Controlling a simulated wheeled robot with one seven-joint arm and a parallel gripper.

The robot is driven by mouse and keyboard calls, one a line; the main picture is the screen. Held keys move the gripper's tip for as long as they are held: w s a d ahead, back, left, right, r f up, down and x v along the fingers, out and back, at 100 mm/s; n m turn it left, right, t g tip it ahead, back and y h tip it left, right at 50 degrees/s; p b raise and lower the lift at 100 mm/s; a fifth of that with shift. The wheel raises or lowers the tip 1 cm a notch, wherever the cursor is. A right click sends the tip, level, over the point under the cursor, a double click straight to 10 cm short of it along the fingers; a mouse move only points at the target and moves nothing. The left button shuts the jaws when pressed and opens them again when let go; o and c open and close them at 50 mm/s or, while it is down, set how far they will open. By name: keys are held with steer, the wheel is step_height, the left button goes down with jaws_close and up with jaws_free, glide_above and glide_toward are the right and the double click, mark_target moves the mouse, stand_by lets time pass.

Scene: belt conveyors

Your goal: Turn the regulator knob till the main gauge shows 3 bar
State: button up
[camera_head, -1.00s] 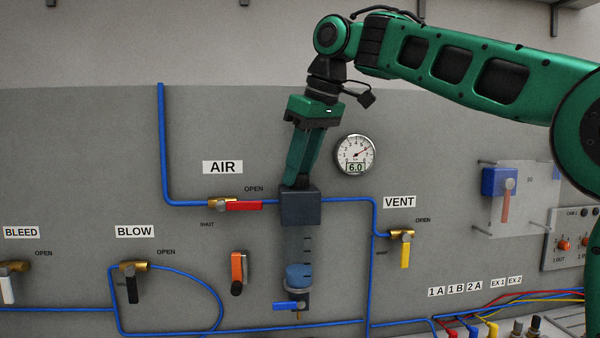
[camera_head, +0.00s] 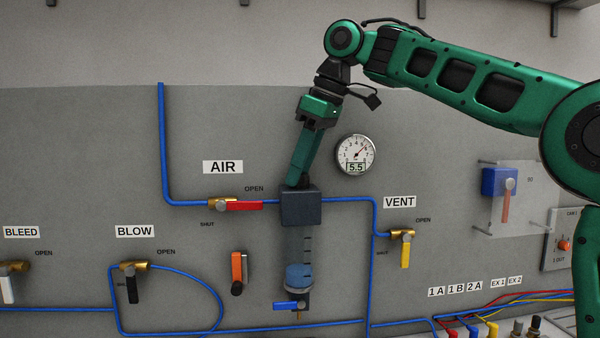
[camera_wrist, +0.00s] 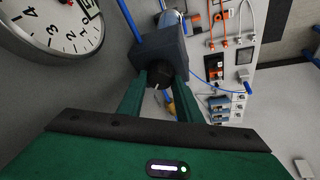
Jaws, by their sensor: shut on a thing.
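My gripper (camera_head: 298,183) points down at the top of the dark regulator block (camera_head: 300,207). It is shut on the black regulator knob (camera_wrist: 161,77), which shows between the two green fingers in the wrist view. In the head view the fingers mostly hide the knob. The main gauge (camera_head: 356,155) is a round white dial to the right of my gripper. Its digital readout shows 5.5 and its red needle points up and to the right. Part of the gauge (camera_wrist: 60,22) also shows large at the upper left of the wrist view.
The AIR valve's red handle (camera_head: 240,205) lies along the pipe at left. The VENT valve's yellow handle (camera_head: 405,255) hangs down at right. A filter bowl with blue contents (camera_head: 299,277) hangs below the block. The wall above the AIR label is clear.

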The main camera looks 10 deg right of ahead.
steer(key=shift+w+d, duration=0.15)
stand_by(0.3)
steer(key=o, duration=1)
steer(key=shift+o, duration=0.2)
steer(key=shift+d+r, duration=0.1)
steer(key=shift+r, duration=0.45)
steer(key=v, duration=0.6)
steer(key=shift+r, duration=0.15)
